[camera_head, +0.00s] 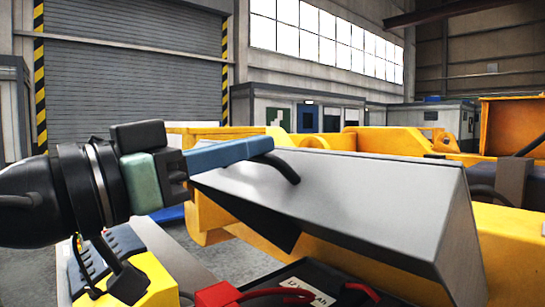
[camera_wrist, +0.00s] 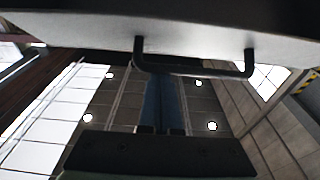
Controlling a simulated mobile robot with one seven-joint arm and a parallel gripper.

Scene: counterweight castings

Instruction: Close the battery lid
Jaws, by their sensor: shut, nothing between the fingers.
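The battery lid (camera_head: 340,200) is a grey metal cover, raised and tilted above the battery compartment. Its black bar handle (camera_head: 284,166) is on the face near my gripper; the handle also shows in the wrist view (camera_wrist: 195,70). My gripper (camera_head: 258,149) has blue fingers, shut with nothing between them. The fingertips are at the handle; in the wrist view the fingers (camera_wrist: 160,100) reach up to the bar. I cannot tell whether they touch it. The battery (camera_head: 320,286) shows under the lid with a red terminal cover (camera_head: 217,293) and cables. The lid's inside is mostly hidden.
A yellow machine body (camera_head: 360,140) lies behind and around the lid. A yellow box with grey parts (camera_head: 140,280) stands at lower left, below my wrist. A roller door (camera_head: 130,60) and cabins are farther back. Open air lies above the lid.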

